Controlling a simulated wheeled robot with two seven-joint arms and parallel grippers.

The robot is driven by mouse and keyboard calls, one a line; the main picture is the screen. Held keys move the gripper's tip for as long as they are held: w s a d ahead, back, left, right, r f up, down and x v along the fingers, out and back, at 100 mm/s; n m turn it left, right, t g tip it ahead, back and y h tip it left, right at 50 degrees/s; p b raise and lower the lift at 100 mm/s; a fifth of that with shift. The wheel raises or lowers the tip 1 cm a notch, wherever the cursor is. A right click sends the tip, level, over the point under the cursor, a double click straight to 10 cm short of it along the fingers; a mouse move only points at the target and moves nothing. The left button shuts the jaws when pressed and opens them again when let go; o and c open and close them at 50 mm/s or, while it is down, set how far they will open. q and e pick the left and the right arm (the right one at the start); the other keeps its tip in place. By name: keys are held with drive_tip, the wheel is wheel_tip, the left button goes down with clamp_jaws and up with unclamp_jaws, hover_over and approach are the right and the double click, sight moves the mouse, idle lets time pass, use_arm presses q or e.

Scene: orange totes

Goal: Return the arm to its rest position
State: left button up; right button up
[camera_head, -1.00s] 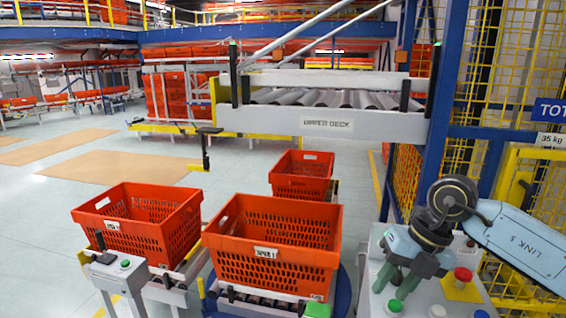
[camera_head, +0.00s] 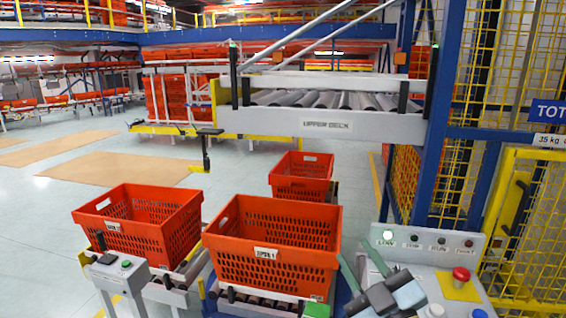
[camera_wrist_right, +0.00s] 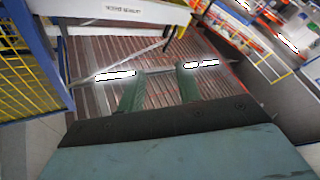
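My right gripper (camera_head: 354,251) shows at the lower right of the head view, in front of the left part of the control panel (camera_head: 410,262). Its two green fingers are apart and point up and left. In the right wrist view, the fingers (camera_wrist_right: 158,72) are spread with nothing between them. The rest of my right arm is mostly below the head view's lower edge. My left gripper is in neither view.
Orange totes stand at the front (camera_head: 270,245), left (camera_head: 140,222) and behind (camera_head: 301,176). The upper roller deck (camera_head: 320,123) hangs above. A yellow mesh fence (camera_head: 520,235) stands at right.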

drive_tip(key=s+d+f+m+g+h, duration=0.4)
drive_tip(key=s+f, duration=0.1)
drive_tip(key=f, duration=0.4)
drive_tip(key=s+d+f+m+g+h, duration=0.4)
drive_tip(key=s+d+f+g, duration=0.1)
drive_tip(key=f, duration=0.4)
drive_tip(key=s+f+g+y, duration=0.1)
drive_tip(key=s+f+g, duration=0.3)
drive_tip(key=s, duration=0.4)
drive_tip(key=s+f+g, duration=0.4)
drive_tip(key=s, duration=0.4)
wheel_tip(320, 180, down, 26)
drive_tip(key=b, duration=0.3)
drive_tip(key=s+d+f+g+b, duration=0.2)
drive_tip(key=s+d+f, duration=0.1)
drive_tip(key=s+f, duration=1.4)
wheel_tip(320, 180, down, 3)
drive_tip(key=shift+s+r+b, duration=0.2)
drive_tip(key=shift+s+b, duration=0.1)
